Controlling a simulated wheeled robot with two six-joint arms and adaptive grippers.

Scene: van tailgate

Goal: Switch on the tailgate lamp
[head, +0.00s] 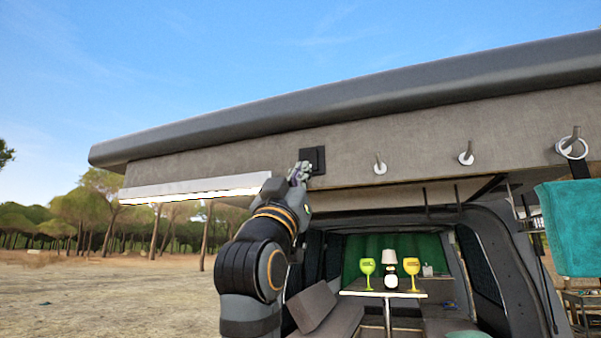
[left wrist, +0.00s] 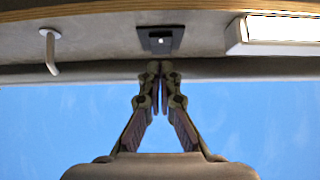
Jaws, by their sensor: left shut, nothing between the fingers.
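The tailgate lamp (head: 196,189) is a long pale bar under the left part of the raised tailgate (head: 345,148). Its lower edge glows bright. Its end also shows at the upper right of the left wrist view (left wrist: 275,33). A dark square switch plate (head: 317,157) sits on the tailgate panel, right of the lamp. My right gripper is not in view.
Metal hooks (head: 380,167) (head: 466,156) stick out of the panel right of the switch. A teal towel (head: 570,228) hangs at the far right. Below, a table (head: 383,293) holds green and yellow goblets and a small lamp. Open ground lies to the left.

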